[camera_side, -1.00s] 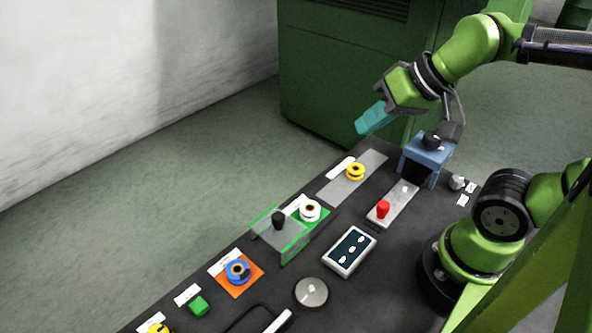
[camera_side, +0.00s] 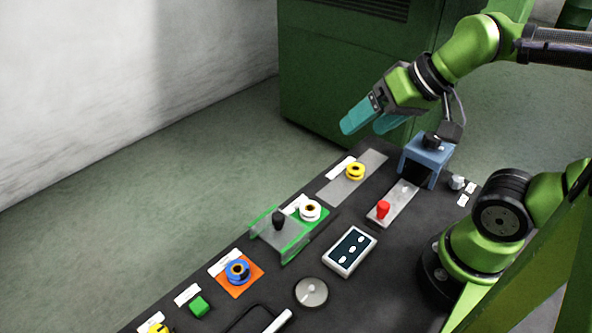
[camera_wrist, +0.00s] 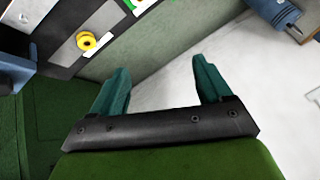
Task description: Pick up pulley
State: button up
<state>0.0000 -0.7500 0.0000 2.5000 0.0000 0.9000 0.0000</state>
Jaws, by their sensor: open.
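Several small round, pulley-like pieces sit on the dark bench; I cannot tell which one the task means. A yellow one (camera_side: 355,172) is on a grey plate, and a yellow one also shows in the wrist view (camera_wrist: 86,41). A white one with a dark centre (camera_side: 310,210) is on a green patch. A blue one (camera_side: 237,271) is on an orange square, and another yellow one (camera_side: 158,328) is cut by the bottom edge. My gripper (camera_side: 365,125) is open and empty, raised above and beyond the bench's far edge, apart from all of them; its teal fingers (camera_wrist: 160,72) are spread in the wrist view.
A blue block-shaped fixture (camera_side: 427,157) stands near my gripper's side of the bench. A red knob (camera_side: 383,209), clear guard with green edges (camera_side: 289,243), black knob (camera_side: 279,220), screen panel (camera_side: 349,251), grey dial (camera_side: 311,292) and green cube (camera_side: 199,307) are also there. A green cabinet (camera_side: 325,85) stands behind.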

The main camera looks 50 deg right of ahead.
jog(key=g+h, duration=0.2)
jog(key=g, duration=0.5)
send_over(311, 204)
jog(key=s+a, duration=0.1)
notch_tip(311, 204, down, 7)
jog(key=shift+m, duration=0.5)
jog(key=shift+f, duration=8.3)
